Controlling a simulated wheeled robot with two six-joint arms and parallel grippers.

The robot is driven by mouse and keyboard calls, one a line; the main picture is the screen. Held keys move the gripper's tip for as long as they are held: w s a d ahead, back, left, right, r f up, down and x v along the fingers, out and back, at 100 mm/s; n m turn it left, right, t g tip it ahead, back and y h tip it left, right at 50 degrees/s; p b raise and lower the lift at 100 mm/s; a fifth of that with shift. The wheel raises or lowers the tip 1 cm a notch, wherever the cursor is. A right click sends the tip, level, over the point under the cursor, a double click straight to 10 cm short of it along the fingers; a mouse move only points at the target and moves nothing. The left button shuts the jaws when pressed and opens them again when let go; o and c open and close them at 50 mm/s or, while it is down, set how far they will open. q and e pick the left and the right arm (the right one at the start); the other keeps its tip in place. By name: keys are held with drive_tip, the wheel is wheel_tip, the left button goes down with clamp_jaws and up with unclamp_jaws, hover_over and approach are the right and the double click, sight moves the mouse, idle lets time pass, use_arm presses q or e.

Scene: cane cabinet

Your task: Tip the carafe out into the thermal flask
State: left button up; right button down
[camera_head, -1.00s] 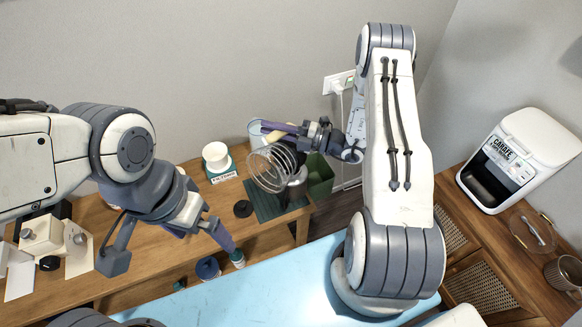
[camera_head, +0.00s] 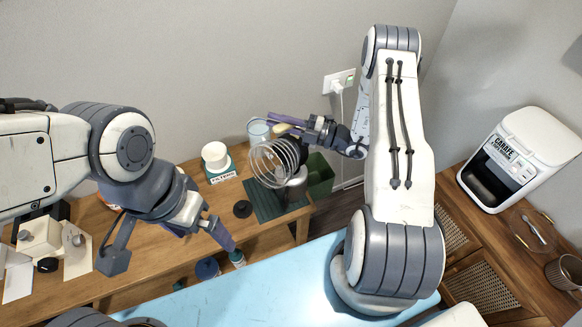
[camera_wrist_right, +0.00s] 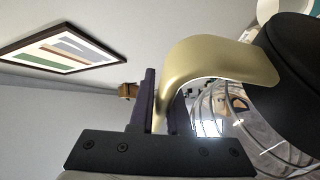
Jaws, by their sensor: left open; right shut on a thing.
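The glass carafe (camera_head: 268,166) has a black collar and a gold handle (camera_head: 286,129). My right gripper (camera_head: 284,121) is shut on that handle and holds the carafe in the air, tilted. In the right wrist view the gold handle (camera_wrist_right: 205,58) lies between the purple fingers, beside the black collar (camera_wrist_right: 296,75). The thermal flask (camera_head: 297,181), grey and partly hidden, stands below and right of the carafe on a dark green mat (camera_head: 266,211). I cannot tell whether liquid is flowing. My left gripper (camera_head: 203,230) is open and empty, left of the mat.
A white cup on a filters box (camera_head: 221,174), a clear glass (camera_head: 258,131) and a green bin (camera_head: 320,176) are nearby. The coffee machine (camera_head: 515,160) stands on the right cabinet. A pale blue surface (camera_head: 260,285) lies in front.

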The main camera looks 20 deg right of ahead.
drive_tip(key=shift+w+d+m, duration=0.4)
drive_tip(key=shift+d+m, duration=0.2)
drive_tip(key=shift+d, duration=0.15)
idle(0.7)
drive_tip(key=shift+a+r, duration=0.1)
